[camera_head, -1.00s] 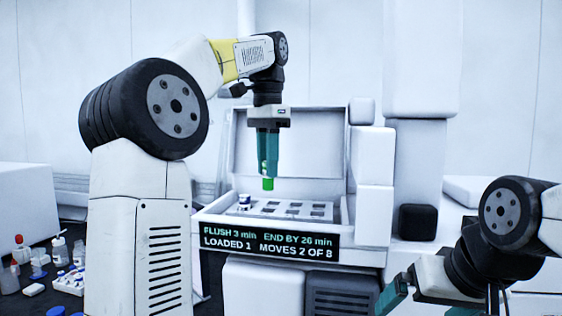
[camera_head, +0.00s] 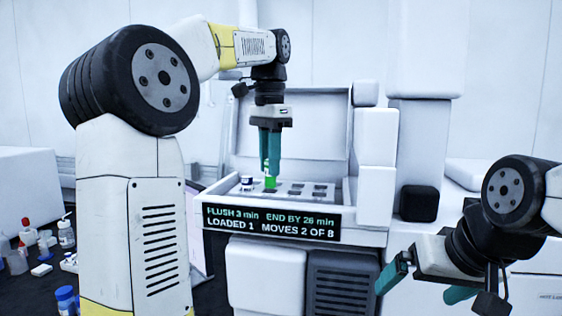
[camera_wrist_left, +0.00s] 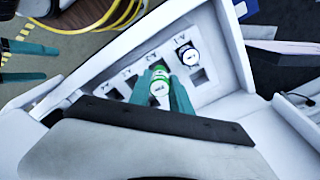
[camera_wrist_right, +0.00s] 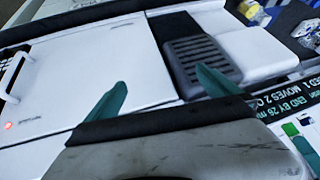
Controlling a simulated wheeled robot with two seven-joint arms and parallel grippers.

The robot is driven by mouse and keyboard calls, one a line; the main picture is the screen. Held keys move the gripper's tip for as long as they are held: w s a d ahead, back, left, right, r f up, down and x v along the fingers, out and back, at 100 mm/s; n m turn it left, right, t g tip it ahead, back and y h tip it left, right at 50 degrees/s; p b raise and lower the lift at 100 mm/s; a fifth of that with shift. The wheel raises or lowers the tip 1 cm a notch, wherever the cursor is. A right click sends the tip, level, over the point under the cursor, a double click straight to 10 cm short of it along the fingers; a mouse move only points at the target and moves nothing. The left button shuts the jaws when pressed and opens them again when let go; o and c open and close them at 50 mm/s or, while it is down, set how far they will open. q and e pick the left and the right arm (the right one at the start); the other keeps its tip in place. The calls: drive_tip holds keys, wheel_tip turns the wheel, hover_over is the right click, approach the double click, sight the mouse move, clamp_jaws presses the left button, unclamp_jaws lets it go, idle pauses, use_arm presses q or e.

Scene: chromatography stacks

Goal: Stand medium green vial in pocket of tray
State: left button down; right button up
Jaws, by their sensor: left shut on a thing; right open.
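The green vial (camera_head: 270,183) is upright in my left gripper (camera_head: 270,170), low over the left part of the tray (camera_head: 325,200). In the left wrist view, the green-capped vial (camera_wrist_left: 159,86) is between the teal fingers, over the row of square pockets. Whether its base is inside a pocket is hidden. My right gripper (camera_head: 428,283) is open and empty, in front of the machine at the right.
A display (camera_head: 271,225) on the tray's front reads "LOADED 1, MOVES 2 OF 8". The raised lid (camera_head: 310,125) stands behind the tray. White blocks (camera_head: 376,165) rise at its right. Bottles and small containers (camera_head: 66,235) crowd the dark bench at the left. Several other pockets look empty.

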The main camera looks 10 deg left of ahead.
sight(270, 188)
use_arm(q)
drive_tip(key=shift+f, duration=0.15)
idle(0.6)
drive_tip(key=shift+f, duration=1.1)
drive_tip(key=shift+f, duration=0.2)
drive_tip(key=shift+f, duration=0.45)
drive_tip(key=c, duration=0.7)
unclamp_jaws()
drive_tip(key=shift+r, duration=0.1)
